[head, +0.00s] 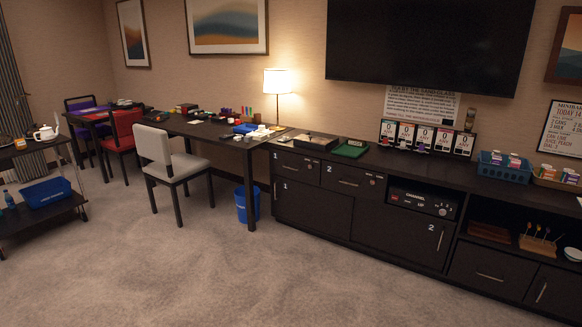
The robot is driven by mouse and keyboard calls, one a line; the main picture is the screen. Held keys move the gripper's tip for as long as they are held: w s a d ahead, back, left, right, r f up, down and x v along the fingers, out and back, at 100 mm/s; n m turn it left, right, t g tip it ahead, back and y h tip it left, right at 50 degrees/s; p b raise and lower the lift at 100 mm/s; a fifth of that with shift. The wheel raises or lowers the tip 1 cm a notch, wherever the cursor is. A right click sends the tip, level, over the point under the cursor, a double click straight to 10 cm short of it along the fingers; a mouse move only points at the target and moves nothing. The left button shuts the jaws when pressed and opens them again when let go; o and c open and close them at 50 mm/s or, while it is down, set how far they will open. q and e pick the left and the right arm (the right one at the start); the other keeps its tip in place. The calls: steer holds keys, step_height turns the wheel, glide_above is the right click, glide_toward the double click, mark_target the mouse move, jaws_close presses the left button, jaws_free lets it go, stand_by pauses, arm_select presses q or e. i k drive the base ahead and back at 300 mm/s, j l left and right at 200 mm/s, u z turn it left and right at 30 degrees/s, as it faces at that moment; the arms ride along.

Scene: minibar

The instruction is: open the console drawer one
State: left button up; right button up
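The dark console (430,182) runs along the wall under the TV. Its upper left drawer, console drawer one (296,166), carries a white 1 and a small handle, and looks closed. A second drawer (352,182) marked 2 is directly right of it and also looks closed. Below drawer one is a cabinet door (312,212), also marked 1. Neither of my grippers shows in the head view.
Open carpet (230,270) lies in front of the console. A blue bin (246,204) stands left of it, beside the desk (215,130). A pale chair (170,160) stands at the desk. A dark cart (38,190) is at far left.

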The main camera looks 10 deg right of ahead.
mark_target(292, 165)
steer(key=i+z, duration=0.25)
steer(key=i, duration=0.95)
